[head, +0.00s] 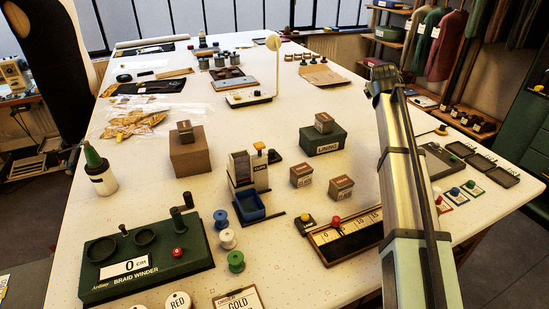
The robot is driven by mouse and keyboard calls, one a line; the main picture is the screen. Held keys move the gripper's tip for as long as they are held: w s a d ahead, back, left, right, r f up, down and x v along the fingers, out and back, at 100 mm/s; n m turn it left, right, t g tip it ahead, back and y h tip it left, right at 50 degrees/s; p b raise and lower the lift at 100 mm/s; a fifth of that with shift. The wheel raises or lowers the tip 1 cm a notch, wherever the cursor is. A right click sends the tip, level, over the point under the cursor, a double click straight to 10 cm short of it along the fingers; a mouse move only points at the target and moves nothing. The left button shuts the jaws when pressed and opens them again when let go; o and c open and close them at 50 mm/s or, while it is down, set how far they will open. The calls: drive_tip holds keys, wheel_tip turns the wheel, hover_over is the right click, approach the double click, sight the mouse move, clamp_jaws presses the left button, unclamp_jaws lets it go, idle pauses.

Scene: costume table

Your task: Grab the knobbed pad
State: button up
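I cannot tell for sure which thing is the knobbed pad. A small dark pad with a yellow knob (307,222) lies at the left end of the numbered wooden tray (322,253). Another small yellow knob (442,129) sits on a flat piece near the right table edge. My arm rises from the lower right, and my gripper (381,76) is at its far upper end, beyond and above both candidates. Its fingers are small and dark here, so I cannot see whether they are open or shut. I see nothing clearly held.
A green braid winder (190,262) stands at front left, with spools (228,238) beside it. A blue-binned dispenser (249,203), a green lining box (324,141) and a brown box (189,156) stand mid-table. My arm covers part of the right side. White tabletop (340,100) is clear left of my gripper.

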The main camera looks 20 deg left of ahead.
drive_tip(key=s+a+n+g+y, duration=0.2)
drive_tip(key=s+a, duration=0.4)
drive_tip(key=a, duration=0.4)
drive_tip(key=s+a+n+g+y, duration=0.1)
drive_tip(key=s+a+n+g, duration=0.15)
drive_tip(key=s+a, duration=0.55)
drive_tip(key=n+g, duration=0.4)
drive_tip(key=g, duration=0.3)
hover_over(272, 151)
wheel_tip(272, 151, down, 13)
drive_tip(key=shift+s+d+f, duration=0.1)
drive_tip(key=shift+f, duration=0.1)
drive_tip(key=shift+d+x, duration=0.15)
drive_tip(key=shift+x, duration=1.15)
drive_tip(key=shift+d+x, duration=0.2)
drive_tip(key=shift+x, duration=1.15)
drive_tip(key=shift+y, duration=0.3)
drive_tip(key=c, duration=0.9)
drive_tip(key=shift+c, duration=0.2)
